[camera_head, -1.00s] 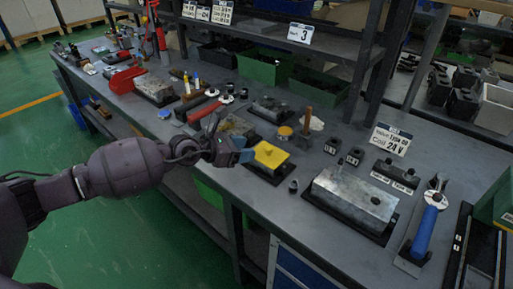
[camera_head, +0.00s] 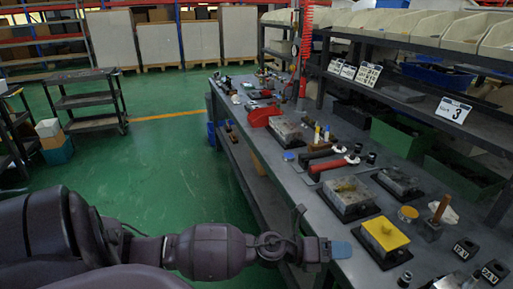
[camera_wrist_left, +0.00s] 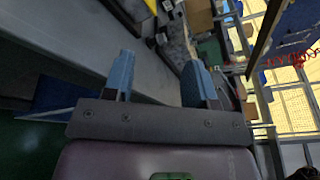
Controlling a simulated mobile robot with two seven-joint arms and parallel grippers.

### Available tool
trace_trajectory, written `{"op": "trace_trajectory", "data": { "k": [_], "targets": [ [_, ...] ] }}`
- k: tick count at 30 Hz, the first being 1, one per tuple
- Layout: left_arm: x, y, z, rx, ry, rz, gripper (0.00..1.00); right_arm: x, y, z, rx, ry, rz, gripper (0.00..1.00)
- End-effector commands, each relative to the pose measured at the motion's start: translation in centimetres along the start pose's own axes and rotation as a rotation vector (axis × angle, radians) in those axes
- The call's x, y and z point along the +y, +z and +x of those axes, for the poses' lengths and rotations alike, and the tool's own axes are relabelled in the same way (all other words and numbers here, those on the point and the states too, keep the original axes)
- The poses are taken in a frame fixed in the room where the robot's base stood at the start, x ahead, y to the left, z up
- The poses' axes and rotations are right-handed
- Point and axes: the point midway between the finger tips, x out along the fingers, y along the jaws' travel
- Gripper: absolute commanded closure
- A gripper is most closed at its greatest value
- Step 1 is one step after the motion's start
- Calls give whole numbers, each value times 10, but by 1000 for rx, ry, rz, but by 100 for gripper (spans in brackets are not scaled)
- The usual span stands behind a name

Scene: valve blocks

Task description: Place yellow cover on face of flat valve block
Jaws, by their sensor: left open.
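The yellow cover (camera_head: 386,233) lies flat on top of a valve block (camera_head: 372,247) on the bench, at the lower right of the head view. The block sits on a black base (camera_head: 396,258). My left gripper (camera_head: 341,250) is to the left of the cover, by the front edge of the bench, apart from it. In the left wrist view its two blue fingers (camera_wrist_left: 160,85) are spread with nothing between them. The exact seating of the cover cannot be told. My right gripper is not in view.
The bench holds other grey blocks (camera_head: 349,193), a red-handled tool (camera_head: 333,165), a wooden-handled tool (camera_head: 440,208) and a yellow round tin (camera_head: 408,213). A shelf (camera_head: 440,105) overhangs the back. The green floor (camera_head: 160,170) left of the bench is open; a cart (camera_head: 88,100) stands beyond.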

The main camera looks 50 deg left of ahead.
Motion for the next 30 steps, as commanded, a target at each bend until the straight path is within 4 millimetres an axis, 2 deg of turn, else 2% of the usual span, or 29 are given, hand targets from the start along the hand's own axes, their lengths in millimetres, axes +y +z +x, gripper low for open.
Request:
{"op": "trace_trajectory", "data": {
  "k": [1, 5, 9, 15, 18, 21, 24, 30],
  "targets": [
    [5, -15, -10, -59, 14, -181, 48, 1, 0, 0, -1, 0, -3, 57],
    [21, -43, -37, -219, 61, -628, 48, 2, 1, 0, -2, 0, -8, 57],
    [43, -77, -74, -410, 128, -1098, 48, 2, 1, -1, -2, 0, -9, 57],
    [70, -135, -135, -702, 218, -1709, 48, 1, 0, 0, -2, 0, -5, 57],
    [76, -160, -159, -821, 243, -1936, 48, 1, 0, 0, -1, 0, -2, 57],
    [78, -178, -175, -902, 256, -2086, 48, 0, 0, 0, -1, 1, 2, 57],
    [78, -187, -184, -944, 261, -2163, 48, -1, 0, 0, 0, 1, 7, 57],
    [78, -190, -186, -955, 263, -2187, 48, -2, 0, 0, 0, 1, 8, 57]
  ]
}}
